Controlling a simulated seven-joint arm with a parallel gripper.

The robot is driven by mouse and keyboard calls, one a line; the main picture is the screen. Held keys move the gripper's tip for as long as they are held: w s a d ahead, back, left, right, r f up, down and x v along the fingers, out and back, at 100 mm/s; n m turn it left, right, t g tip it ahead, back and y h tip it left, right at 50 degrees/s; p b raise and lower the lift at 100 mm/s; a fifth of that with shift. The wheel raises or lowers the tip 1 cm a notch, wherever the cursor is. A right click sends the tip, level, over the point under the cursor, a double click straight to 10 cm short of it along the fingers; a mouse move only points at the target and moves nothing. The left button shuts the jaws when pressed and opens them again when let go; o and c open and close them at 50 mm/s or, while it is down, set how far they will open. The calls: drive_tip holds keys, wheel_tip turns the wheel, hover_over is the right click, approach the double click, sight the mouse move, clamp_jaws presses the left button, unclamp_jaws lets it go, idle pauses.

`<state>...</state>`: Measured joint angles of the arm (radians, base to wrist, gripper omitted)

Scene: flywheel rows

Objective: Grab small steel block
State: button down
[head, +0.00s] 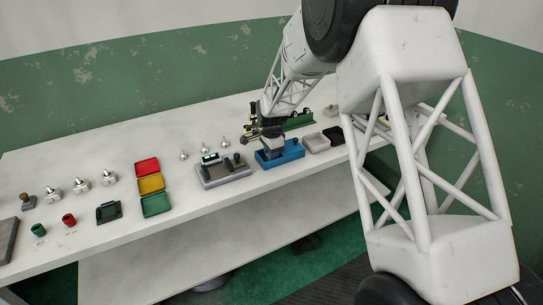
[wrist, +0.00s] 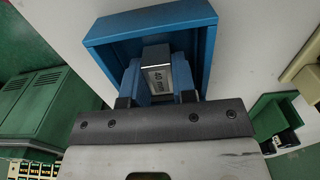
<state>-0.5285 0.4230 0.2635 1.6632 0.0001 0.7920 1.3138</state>
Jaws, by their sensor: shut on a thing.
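The small steel block (wrist: 157,56) has a dark top and a pale face marked "40 mm". In the wrist view it stands between the two blue fingers of my gripper (wrist: 160,80). My gripper is shut on it. The block is still within or just above the blue tray (wrist: 207,10); I cannot tell whether it touches the tray floor. In the head view my gripper (head: 271,152) reaches down into the blue tray (head: 290,157), and the block is hidden there.
Left of the blue tray is a grey fixture (head: 224,177) with upright pegs. Grey bins (head: 316,142) stand to its right and a green holder (head: 298,121) behind. Red, yellow and green trays (head: 151,184) lie further left.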

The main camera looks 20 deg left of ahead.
drive_tip(key=shift+r, duration=0.1)
drive_tip(key=shift+r, duration=0.85)
drive_tip(key=shift+s+d+r, duration=0.1)
drive_tip(key=shift+s+r, duration=0.15)
drive_tip(key=shift+r, duration=0.6)
drive_tip(key=s+d+r, duration=0.1)
drive_tip(key=s+d, duration=0.6)
drive_tip(key=s, duration=0.6)
drive_tip(key=shift+s+d+r, duration=0.15)
drive_tip(key=shift+s+d, duration=0.05)
drive_tip(key=shift+d, duration=0.15)
drive_tip(key=shift+s+a, duration=0.1)
